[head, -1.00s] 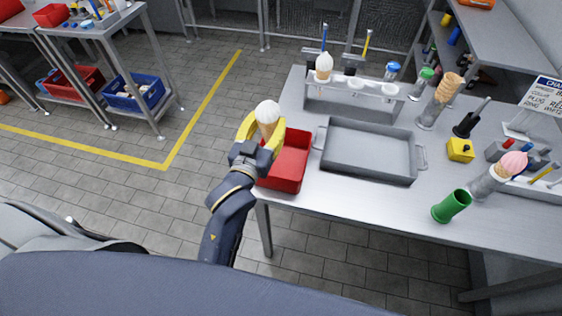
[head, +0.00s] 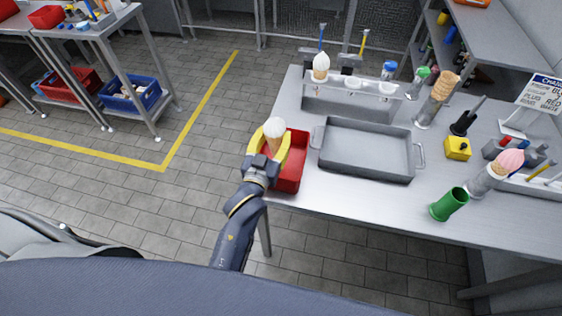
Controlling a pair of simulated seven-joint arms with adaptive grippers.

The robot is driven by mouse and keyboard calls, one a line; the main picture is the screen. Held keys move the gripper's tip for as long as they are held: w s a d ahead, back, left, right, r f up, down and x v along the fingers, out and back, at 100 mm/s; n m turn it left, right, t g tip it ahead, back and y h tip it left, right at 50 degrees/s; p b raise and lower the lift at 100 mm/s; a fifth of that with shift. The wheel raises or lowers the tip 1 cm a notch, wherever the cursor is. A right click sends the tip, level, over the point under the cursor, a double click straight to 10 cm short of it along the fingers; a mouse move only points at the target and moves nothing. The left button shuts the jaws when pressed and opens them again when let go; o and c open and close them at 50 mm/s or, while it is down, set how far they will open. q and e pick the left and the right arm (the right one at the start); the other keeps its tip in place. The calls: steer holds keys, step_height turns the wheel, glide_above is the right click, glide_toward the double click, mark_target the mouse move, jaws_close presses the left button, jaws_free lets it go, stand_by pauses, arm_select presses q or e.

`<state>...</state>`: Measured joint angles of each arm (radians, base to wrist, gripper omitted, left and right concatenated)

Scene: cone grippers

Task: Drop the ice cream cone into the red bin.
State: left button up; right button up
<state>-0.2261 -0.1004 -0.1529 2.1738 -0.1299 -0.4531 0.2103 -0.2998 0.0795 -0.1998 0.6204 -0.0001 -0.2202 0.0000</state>
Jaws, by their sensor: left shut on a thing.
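My left gripper (head: 268,154) has yellow fingers and is shut on an ice cream cone (head: 274,131) with a white top, held upright. The gripper and cone are over the left part of the red bin (head: 293,172) in this view and cover some of it. The red bin sits at the left front edge of the metal table. The cone's lower part is hidden by the fingers. My right gripper does not show.
A grey tray (head: 367,150) lies right of the bin. A rack (head: 352,107) behind it holds another white-topped cone (head: 320,67). A green cup (head: 449,204), a pink-topped cone (head: 508,163) and a yellow block (head: 457,148) stand further right.

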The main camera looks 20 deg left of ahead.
arm_select(q)
steer(key=shift+f, duration=0.2)
steer(key=o, duration=0.9)
steer(key=s, duration=1.2)
steer(key=shift+a, duration=0.2)
